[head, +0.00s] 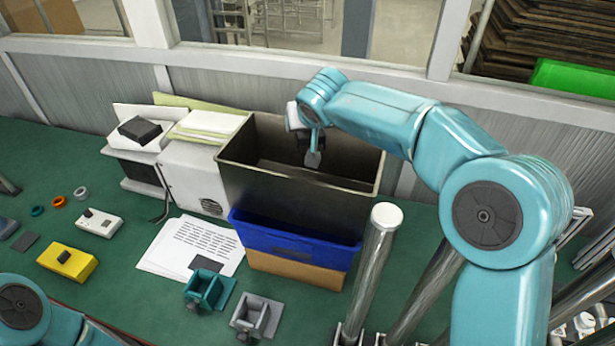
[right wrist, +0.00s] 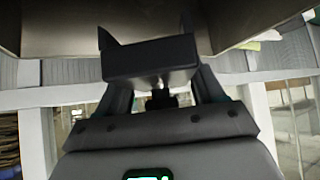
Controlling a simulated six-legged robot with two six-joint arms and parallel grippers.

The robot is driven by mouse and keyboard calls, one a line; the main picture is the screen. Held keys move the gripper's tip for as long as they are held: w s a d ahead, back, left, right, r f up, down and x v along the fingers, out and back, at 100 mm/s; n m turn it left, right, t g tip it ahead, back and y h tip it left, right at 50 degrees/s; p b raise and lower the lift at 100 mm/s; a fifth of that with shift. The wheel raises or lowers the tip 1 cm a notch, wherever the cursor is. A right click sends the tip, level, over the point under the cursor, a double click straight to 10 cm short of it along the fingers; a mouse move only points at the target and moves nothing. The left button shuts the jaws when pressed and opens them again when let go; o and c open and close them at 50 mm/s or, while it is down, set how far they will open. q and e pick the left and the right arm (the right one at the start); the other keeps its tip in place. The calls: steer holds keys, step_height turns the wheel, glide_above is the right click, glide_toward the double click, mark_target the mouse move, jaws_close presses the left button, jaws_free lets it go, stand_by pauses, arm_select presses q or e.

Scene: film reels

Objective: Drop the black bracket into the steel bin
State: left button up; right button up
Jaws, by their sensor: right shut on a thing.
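The steel bin (head: 290,200) is a deep, dark metal box at the back of the green table, against the wall. My right gripper (head: 313,150) reaches over it from the right and points down into its opening. In the right wrist view my right gripper (right wrist: 155,90) is shut on the black bracket (right wrist: 150,62), a dark angular piece with a raised pointed corner. The bin's wall (right wrist: 240,22) shows beyond the bracket there. In the head view the bracket is hard to make out. Only a joint of my left arm shows at the lower left; its gripper is out of view.
A teal bracket (head: 205,290) and a grey bracket (head: 257,316) lie nearer. A white box (head: 193,175) is to the left, and a metal post (head: 372,265) stands at the right.

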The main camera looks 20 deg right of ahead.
steer(key=f, duration=0.2)
steer(key=a+f, duration=0.1)
steer(key=shift+s+a, duration=0.1)
steer(key=shift+s, duration=0.25)
steer(key=shift+f, duration=0.9)
steer(key=o, duration=1.1)
steer(key=shift+d, duration=0.2)
steer(key=shift+o, duration=1.2)
steer(key=shift+w+d+f, duration=0.1)
steer(key=shift+w+f, duration=0.05)
arm_select(q)
steer(key=f+b, duration=0.4)
steer(key=shift+s+a+f, duration=0.1)
steer(key=shift+s+a, duration=0.1)
steer(key=shift+a, duration=0.05)
arm_select(e)
steer(key=v, duration=1.6)
